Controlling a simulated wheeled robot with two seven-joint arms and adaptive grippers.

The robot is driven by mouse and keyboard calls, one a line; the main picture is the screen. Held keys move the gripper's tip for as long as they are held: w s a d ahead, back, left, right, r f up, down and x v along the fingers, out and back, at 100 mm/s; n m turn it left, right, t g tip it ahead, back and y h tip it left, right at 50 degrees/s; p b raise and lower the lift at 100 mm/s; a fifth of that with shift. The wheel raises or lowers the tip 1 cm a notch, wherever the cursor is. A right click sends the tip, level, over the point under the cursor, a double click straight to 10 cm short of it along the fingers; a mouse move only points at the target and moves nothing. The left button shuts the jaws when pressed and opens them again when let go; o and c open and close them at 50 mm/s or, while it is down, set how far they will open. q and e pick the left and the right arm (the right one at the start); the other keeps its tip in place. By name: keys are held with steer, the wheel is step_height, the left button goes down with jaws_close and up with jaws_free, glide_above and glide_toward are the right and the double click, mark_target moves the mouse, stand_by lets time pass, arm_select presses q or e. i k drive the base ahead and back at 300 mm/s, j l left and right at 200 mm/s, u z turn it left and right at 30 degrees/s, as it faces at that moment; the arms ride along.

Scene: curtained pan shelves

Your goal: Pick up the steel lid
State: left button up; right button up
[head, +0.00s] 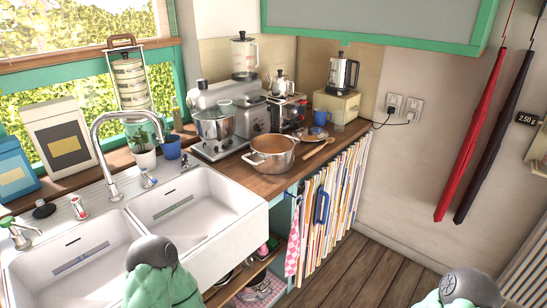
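Parts of my two arms show at the bottom edge, one left of centre and one at the right. Neither gripper shows, so what they hold is hidden.
A wide copper-coloured pot (271,146) stands open near the counter's front edge (262,186). A pink checked cloth (293,245) hangs beside the open shelf (243,274). The wooden floor (345,272) is clear there.

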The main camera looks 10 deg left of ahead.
mark_target(309, 134)
steer(key=u, duration=0.75)
steer(key=i+l+u, duration=0.3)
steer(key=l, duration=0.15)
steer(key=l+u, duration=0.35)
steer(key=i+l+u, duration=0.15)
steer(key=l+u, duration=0.15)
steer(key=l, duration=0.35)
steer(key=l+u, duration=0.3)
steer(key=l, duration=0.25)
